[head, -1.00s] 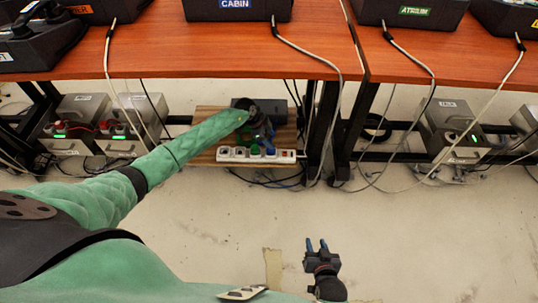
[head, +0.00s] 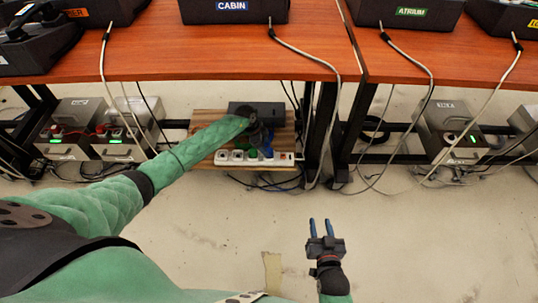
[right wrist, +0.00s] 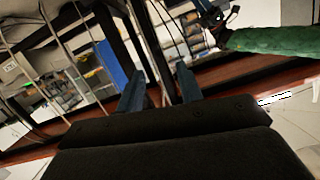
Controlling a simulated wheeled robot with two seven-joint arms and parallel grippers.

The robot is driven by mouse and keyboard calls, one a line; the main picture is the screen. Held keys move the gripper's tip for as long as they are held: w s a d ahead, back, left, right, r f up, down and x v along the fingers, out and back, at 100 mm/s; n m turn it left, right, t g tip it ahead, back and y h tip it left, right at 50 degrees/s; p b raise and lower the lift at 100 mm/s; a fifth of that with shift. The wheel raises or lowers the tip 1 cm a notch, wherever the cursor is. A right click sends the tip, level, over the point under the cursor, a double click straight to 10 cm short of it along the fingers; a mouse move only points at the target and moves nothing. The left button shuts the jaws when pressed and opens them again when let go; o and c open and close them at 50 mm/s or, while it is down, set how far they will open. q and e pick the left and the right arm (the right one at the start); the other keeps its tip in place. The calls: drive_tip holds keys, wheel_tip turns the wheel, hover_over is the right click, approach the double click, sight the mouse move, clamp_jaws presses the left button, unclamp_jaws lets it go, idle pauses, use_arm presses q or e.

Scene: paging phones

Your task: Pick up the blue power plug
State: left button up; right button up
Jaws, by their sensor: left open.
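The blue power plug (head: 267,152) appears low on the white power strip (head: 226,156) under the table, beside a green plug (head: 252,153). It is small and partly hidden by my left gripper (head: 265,143). That gripper is open and points down just above the strip at the plug. I cannot tell whether its fingers touch the plug. My right gripper (head: 320,228) is open and empty over the bare floor, well in front of the strip. Its two blue fingers also show apart in the right wrist view (right wrist: 161,85).
The strip lies on a wooden board (head: 205,140) with a dark box (head: 258,108) behind it. The table edge (head: 150,72) overhangs this area. Cables hang beside dark table legs. Grey boxes (head: 452,128) stand left and right.

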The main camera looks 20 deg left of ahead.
sight(268, 150)
use_arm(q)
drive_tip(key=x, duration=0.3)
drive_tip(key=shift+f+b, duration=0.3)
drive_tip(key=shift+b, duration=0.1)
use_arm(e)
wheel_tip(268, 150, up, 10)
drive_tip(key=w+t, duration=0.2)
drive_tip(key=t, duration=0.1)
drive_tip(key=shift+w+f, duration=0.15)
drive_tip(key=shift+w, duration=0.05)
use_arm(q)
drive_tip(key=c, duration=1.1)
drive_tip(key=shift+r, duration=0.2)
use_arm(e)
drive_tip(key=shift+f, duration=0.2)
